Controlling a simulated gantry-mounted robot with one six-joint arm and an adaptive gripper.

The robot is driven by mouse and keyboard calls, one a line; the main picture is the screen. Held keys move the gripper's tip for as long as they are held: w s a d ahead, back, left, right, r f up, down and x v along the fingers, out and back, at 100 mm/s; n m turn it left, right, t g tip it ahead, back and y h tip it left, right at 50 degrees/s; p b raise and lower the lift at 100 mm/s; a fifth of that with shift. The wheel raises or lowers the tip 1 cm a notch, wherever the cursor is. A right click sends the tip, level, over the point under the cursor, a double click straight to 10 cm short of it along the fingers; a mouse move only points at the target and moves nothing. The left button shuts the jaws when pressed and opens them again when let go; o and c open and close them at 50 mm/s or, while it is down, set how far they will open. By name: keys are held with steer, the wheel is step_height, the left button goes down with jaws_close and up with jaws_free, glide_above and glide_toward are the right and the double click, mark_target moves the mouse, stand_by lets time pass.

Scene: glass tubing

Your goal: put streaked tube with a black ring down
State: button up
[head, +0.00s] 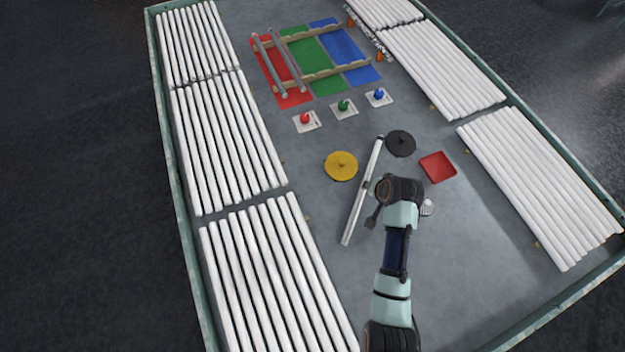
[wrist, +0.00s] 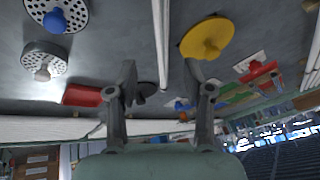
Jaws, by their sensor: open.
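A long pale tube (head: 357,217) slants across the middle of the table in the head view, with a dark mark at its far end. I cannot make out streaks on it. In the wrist view the tube (wrist: 158,40) runs down the picture between my spread fingers, with a gap on either side. My gripper (head: 371,188) is open beside the tube's middle; in the wrist view its fingers (wrist: 159,75) stand wide apart. I cannot tell whether the tube lies fully on the table. The gripper and wrist hide a little of its middle.
A yellow disc (head: 341,166) is left of the tube; a black disc (head: 400,143) and red tray (head: 437,167) are right. Red, green and blue buttons (head: 343,107) stand beyond. A wooden rack (head: 308,76) holds two grey tubes over the red zone. White tubes (head: 230,130) line both sides.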

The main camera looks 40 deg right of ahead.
steer(key=w+a+r+n+t, duration=0.35)
steer(key=w+a+r, duration=0.45)
steer(key=a+r, duration=0.3)
steer(key=a+r+n+t+y, duration=0.1)
steer(key=a+r+n, duration=0.1)
steer(key=a+r, duration=0.3)
steer(key=s+a+r+n+t+y, duration=0.1)
steer(key=a+r+n+t, duration=0.1)
steer(key=a+r, duration=0.4)
steer(key=s+a+r+n+t, duration=0.1)
steer(key=a+r+n, duration=0.3)
steer(key=a, duration=1)
steer(key=shift+s+r+t+y, duration=0.15)
steer(key=shift+r+t+y, duration=0.3)
steer(key=shift+r, duration=0.35)
steer(key=shift+o, duration=0.5)
steer(key=shift+s+a+r+n, duration=0.1)
steer(key=shift+a+r+n, duration=0.05)
steer(key=shift+a+n, duration=0.15)
steer(key=shift+d, duration=0.1)
